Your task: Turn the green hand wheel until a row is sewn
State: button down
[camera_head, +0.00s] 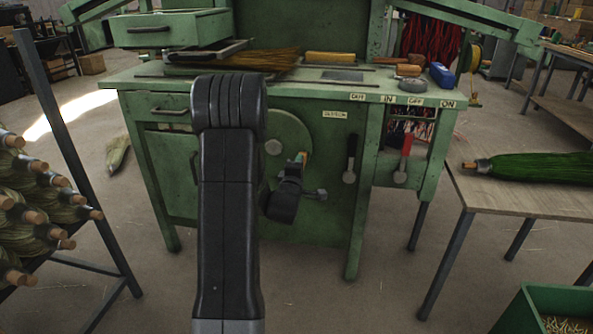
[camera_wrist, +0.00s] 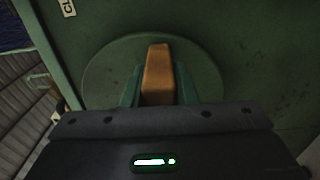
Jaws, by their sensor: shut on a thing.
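The green hand wheel (camera_head: 308,140) is a round disc on the front panel of the green machine. My arm hides much of its left side in the head view. In the wrist view the wheel (camera_wrist: 105,80) fills the middle, with an orange-brown wooden handle (camera_wrist: 158,72) standing out from it. My gripper (camera_wrist: 158,88) is shut on this handle, one greenish finger on each side. In the head view my gripper (camera_head: 301,160) is at the wheel's right part, and the handle is mostly hidden.
A black-handled lever (camera_head: 350,160) and a red-handled lever (camera_head: 404,157) are on the machine front, right of the wheel. Straw (camera_head: 245,60) lies on the machine table. A green broom (camera_head: 530,167) lies on the right bench. A rack of brooms (camera_head: 45,205) stands at left.

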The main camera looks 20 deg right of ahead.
jog(key=shift+r+n, duration=0.6)
jog(key=shift+n, duration=0.2)
jog(key=c, duration=1.2)
grip_release()
jog(key=shift+o, duration=0.2)
jog(key=p+v, duration=0.2)
jog(key=v, duration=1.1)
jog(key=shift+s+a, duration=0.25)
jog(key=shift+s, duration=0.1)
jog(key=shift+w+d, duration=0.1)
jog(key=shift+w, duration=0.05)
